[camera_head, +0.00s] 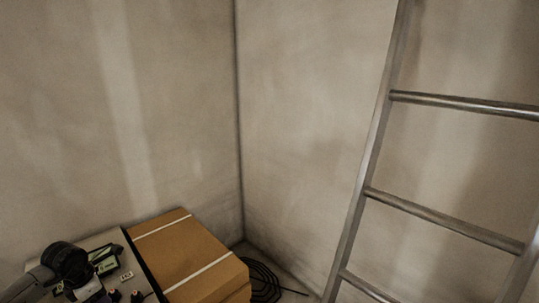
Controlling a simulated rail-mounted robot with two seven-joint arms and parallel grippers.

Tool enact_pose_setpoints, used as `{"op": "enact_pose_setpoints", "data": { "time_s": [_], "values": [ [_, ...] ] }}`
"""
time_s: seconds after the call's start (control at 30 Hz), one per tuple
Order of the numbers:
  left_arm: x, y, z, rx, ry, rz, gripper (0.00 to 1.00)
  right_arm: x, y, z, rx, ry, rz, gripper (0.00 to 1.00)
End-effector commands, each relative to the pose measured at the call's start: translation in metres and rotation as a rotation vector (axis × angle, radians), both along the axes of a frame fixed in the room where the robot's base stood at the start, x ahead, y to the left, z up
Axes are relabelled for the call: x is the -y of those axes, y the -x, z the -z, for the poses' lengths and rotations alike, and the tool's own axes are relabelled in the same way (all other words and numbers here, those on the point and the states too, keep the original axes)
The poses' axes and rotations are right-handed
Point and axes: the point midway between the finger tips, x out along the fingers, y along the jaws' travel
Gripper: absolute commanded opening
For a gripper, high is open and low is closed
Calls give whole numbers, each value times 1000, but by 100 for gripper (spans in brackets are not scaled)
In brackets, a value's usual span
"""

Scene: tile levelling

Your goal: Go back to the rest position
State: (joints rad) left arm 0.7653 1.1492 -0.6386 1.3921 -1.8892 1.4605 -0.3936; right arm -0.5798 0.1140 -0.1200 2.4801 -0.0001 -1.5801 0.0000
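Neither of my grippers can be made out in the head view. A grey and black rounded part enters at the lower left corner. I cannot tell whether it is part of my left arm or a tool, and no gripper fingers show on it. My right arm does not show at all.
A cardboard box (187,252) with white straps stands against the wall at the lower left. Beside it a grey surface (104,238) carries small dark and green items. A black coiled cable (264,281) lies on the corner floor. A metal ladder (369,150) leans at the right.

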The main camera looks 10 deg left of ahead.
Motion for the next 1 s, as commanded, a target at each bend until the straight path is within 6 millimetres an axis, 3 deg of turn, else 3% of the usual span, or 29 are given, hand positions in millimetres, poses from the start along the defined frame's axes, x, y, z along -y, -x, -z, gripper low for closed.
{"op": "enact_pose_setpoints", "data": {
  "time_s": [0.17, 0.27, 0.47, 0.6, 0.8, 0.9, 1.0],
  "values": [
    [23, -55, -26, 363, 177, -75, 53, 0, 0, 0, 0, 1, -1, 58],
    [44, -81, -55, 572, 320, -115, 53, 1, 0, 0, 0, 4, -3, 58],
    [83, -111, -138, 967, 668, -225, 53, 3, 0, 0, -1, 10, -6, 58],
    [98, -112, -206, 1213, 947, -339, 53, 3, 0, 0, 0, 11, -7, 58],
    [108, -93, -287, 1475, 1413, -586, 53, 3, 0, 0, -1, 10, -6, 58],
    [110, -79, -308, 1535, 1653, -772, 53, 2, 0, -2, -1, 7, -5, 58],
    [113, -66, -309, 1524, 1867, -1022, 53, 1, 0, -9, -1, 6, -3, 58]
  ]
}}
